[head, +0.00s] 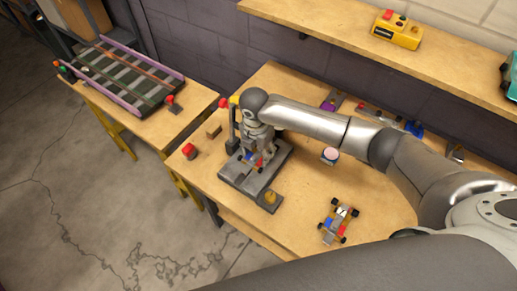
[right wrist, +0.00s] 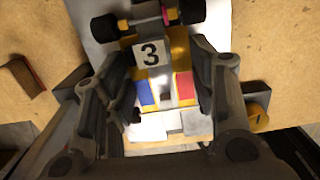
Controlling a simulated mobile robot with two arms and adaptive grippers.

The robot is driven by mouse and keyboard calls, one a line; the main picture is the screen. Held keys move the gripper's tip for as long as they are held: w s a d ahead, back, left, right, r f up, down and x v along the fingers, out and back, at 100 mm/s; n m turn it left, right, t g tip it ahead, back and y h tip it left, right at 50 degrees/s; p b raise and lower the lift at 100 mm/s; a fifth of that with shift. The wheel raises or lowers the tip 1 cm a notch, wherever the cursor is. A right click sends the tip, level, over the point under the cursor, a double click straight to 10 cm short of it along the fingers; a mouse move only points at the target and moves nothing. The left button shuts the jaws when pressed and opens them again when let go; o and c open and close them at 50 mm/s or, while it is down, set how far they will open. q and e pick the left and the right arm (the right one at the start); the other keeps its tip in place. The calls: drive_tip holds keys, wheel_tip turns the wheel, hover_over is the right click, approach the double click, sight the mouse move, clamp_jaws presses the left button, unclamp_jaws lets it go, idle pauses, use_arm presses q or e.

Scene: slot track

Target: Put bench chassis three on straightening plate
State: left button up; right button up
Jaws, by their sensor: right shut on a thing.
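Bench chassis three (right wrist: 178,45) carries a white tag with a black 3, a yellow body, blue and red patches and dark wheels. It lies between the fingers of my right gripper (right wrist: 165,75), which is shut on it. In the head view my right gripper (head: 257,147) points down over a grey plate (head: 262,184), which looks to be the straightening plate. The chassis shows there only in part, low at the fingers; I cannot tell whether it touches the plate. My left gripper is not in view.
Another small chassis (head: 338,221) sits on the bench to the right, clear of the plate. A red button (head: 188,151) stands left of the plate, and a pink-topped pot (head: 329,156) right. A slot track (head: 120,72) lies on the left table. A yellow box (head: 397,32) is on the shelf.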

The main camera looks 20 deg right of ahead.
sight(257, 156)
drive_tip(key=shift+f, duration=0.45)
drive_tip(key=o, duration=0.8)
drive_tip(key=shift+c, duration=0.2)
drive_tip(key=shift+r, duration=0.35)
wheel_tip(257, 156, up, 12)
drive_tip(key=b, duration=0.1)
drive_tip(key=shift+s+a+r+b, duration=0.25)
drive_tip(key=shift+s+a+b, duration=0.05)
drive_tip(key=shift+a, duration=0.05)
